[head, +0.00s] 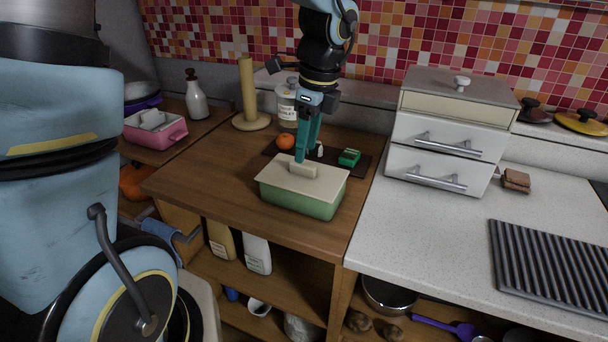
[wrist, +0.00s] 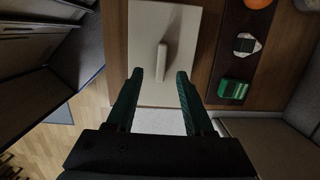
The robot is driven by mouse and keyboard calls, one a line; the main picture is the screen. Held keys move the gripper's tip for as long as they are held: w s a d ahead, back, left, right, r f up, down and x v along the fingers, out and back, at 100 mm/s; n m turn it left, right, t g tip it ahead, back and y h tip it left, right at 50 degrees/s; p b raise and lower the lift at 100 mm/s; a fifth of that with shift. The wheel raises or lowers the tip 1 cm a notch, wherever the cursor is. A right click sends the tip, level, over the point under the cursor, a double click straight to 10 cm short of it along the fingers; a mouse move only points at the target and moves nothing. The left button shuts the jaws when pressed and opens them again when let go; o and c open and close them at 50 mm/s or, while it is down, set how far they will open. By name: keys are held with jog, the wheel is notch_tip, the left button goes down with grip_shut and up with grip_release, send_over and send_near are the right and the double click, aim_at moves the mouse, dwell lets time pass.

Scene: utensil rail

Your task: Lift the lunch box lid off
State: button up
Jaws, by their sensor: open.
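The lunch box (head: 302,199) is a green rectangular box on the wooden counter. Its cream lid (head: 325,184) lies on top and has a raised bar handle (head: 303,170). In the wrist view the lid (wrist: 182,30) fills the upper middle, with the handle (wrist: 161,62) upright in the picture. My gripper (head: 304,158) is at the handle in the head view, pointing down. In the wrist view my gripper (wrist: 159,76) is open, with one finger on each side of the handle's line. I cannot tell whether the fingers touch the handle or lid.
Behind the box, a dark board (head: 365,164) holds an orange (head: 285,141), a green item (head: 349,158) and a small white item. A paper towel post (head: 247,90) and a canister (head: 287,108) stand further back. White drawers (head: 440,167) stand to the right. The counter left of the box is clear.

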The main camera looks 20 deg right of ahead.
aim_at(303, 165)
jog(key=f, duration=0.4)
jog(key=shift+w+a+f+p, duration=0.15)
jog(key=shift+w+p, duration=0.15)
jog(key=shift+c, duration=0.2)
grip_shut()
